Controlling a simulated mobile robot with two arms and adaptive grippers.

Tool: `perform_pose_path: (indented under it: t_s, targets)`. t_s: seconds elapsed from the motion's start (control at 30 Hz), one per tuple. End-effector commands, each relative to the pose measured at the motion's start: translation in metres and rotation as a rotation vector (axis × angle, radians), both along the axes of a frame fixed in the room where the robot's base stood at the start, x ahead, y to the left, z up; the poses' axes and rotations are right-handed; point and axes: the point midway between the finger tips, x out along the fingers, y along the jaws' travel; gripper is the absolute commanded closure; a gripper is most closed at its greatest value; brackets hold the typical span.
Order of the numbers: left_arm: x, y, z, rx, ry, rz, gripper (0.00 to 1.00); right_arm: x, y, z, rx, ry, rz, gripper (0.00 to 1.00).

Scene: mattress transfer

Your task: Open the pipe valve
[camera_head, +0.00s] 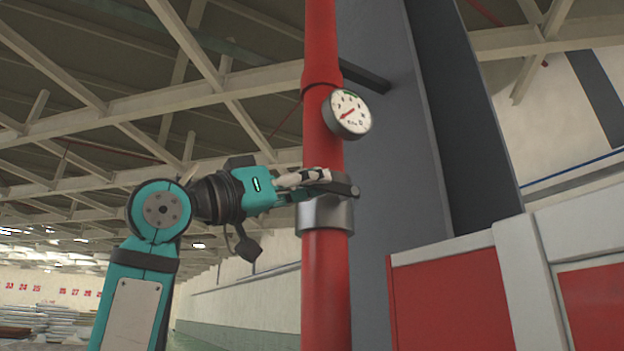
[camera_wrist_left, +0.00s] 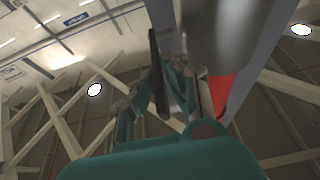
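A vertical red pipe (camera_head: 325,280) runs from bottom to top of the head view, with a grey metal valve collar (camera_head: 327,215) around it. A dark valve lever (camera_head: 343,189) crosses in front of the pipe just above the collar. My left gripper (camera_head: 318,179) is at the lever, reaching in from the left. In the left wrist view its fingers (camera_wrist_left: 163,80) come close together on both sides of the dark lever (camera_wrist_left: 155,60) and look shut on it. The grey valve body (camera_wrist_left: 218,35) and the red pipe (camera_wrist_left: 219,95) show beside them. My right gripper is not in view.
A round pressure gauge (camera_head: 347,114) sits on the pipe above my left gripper. A grey steel column (camera_head: 400,170) stands close behind the pipe. Red and white panels (camera_head: 450,295) fill the lower right.

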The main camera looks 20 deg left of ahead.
Motion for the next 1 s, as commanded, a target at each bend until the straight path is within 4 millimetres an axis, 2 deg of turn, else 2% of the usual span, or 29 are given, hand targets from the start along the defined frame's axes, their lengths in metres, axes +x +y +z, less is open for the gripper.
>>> perform_pose_path:
  t_s: [0.4,0.57,1.0]
  targets:
    - [0.0,0.0,0.0,-0.001,0.0,0.0,1.0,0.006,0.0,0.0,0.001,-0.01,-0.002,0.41]
    - [0.0,0.0,-0.004,-0.012,-0.014,0.0,1.0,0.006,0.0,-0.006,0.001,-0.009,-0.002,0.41]
    - [0.002,-0.002,-0.029,-0.177,-0.224,-0.003,1.0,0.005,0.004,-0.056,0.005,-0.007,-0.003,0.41]
